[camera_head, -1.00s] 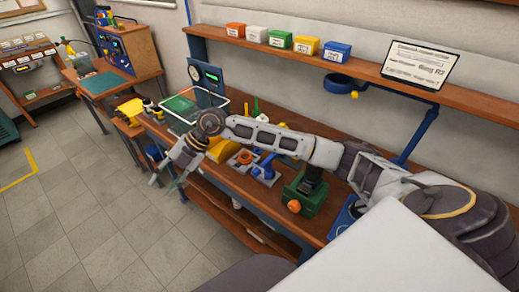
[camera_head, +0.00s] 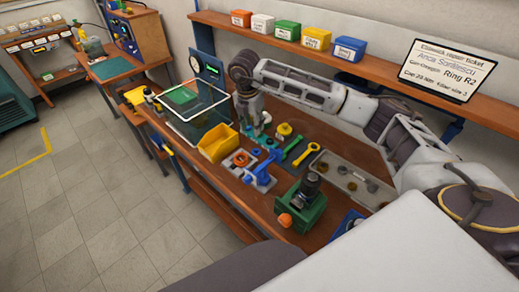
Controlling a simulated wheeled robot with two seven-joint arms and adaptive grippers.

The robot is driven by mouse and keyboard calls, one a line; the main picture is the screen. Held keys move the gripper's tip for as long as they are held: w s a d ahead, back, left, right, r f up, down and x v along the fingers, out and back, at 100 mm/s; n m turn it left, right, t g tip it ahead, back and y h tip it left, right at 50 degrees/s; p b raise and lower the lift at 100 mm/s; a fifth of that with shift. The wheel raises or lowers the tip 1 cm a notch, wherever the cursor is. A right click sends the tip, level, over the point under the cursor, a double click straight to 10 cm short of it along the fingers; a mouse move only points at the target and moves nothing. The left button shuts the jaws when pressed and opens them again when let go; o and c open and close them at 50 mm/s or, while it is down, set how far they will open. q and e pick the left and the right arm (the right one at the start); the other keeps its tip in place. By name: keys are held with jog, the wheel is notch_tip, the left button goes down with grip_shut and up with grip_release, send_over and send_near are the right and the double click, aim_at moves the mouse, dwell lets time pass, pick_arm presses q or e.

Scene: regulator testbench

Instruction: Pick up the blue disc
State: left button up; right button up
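A small blue disc (camera_head: 256,151) lies on the workbench (camera_head: 229,187), near the yellow bin and just in front of my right gripper. My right gripper (camera_head: 256,131) points down over the bench behind the disc, with its fingers apart and nothing seen between them. Whether the fingertips touch the small parts below them cannot be told. My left gripper is out of view.
A yellow bin (camera_head: 217,143), a clear-walled tray (camera_head: 178,124) and a blue fixture (camera_head: 262,174) stand close by. A green block (camera_head: 302,209) stands nearer. A grey tray (camera_head: 352,183) lies right. A shelf (camera_head: 377,62) with several coloured boxes runs above the bench.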

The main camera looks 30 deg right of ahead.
dwell(0.3)
jog(key=p, duration=0.1)
send_over(256, 150)
jog(key=shift+s+a+f, duration=0.1)
jog(key=shift+a+f, duration=0.05)
jog(key=shift+f, duration=1.25)
jog(key=shift+a+f, duration=0.15)
jog(key=shift+f, duration=1.3)
jog(key=shift+s+a+f, duration=0.1)
jog(key=shift+a+f, duration=0.05)
jog(key=shift+f, duration=1.25)
jog(key=shift+f, duration=0.1)
jog(key=shift+w+d+f+p, duration=0.15)
jog(key=shift+f+p, duration=0.25)
jog(key=shift+f, duration=0.2)
jog(key=shift+w+d+f+p, duration=0.15)
jog(key=shift+f+p, duration=0.1)
jog(key=shift+f, duration=0.7)
jog(key=shift+s+d+f+p, duration=0.1)
jog(key=shift+f+p, duration=0.1)
jog(key=shift+f, duration=0.7)
